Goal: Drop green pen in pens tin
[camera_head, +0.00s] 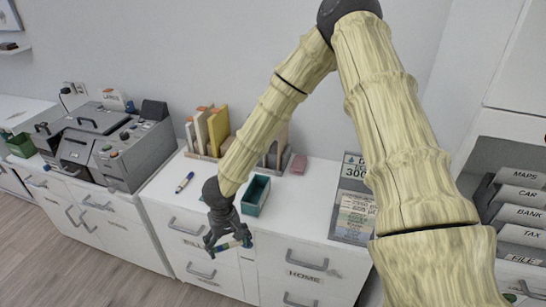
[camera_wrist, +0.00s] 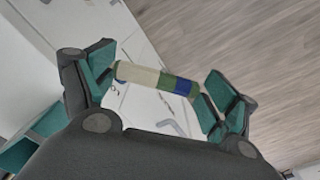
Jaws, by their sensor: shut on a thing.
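My gripper (camera_head: 229,243) is in front of the white desk's drawers, below the level of the desktop. It is shut on a pen, which lies lengthwise between the two teal finger pads in the wrist view. A teal open-topped tin (camera_head: 251,206) stands on the desk near the front edge, above and slightly right of my gripper in the head view. Part of a teal container (camera_wrist: 14,156) shows at the lower left of the wrist view. Contents of the tin are not clear.
Another pen (camera_head: 184,182), white and blue, lies on the desktop left of the tin. Upright books (camera_head: 217,130) stand at the back, and a grey machine (camera_head: 131,150) at left. A dark sign rack (camera_head: 353,205) is at right. The wooden floor is clear.

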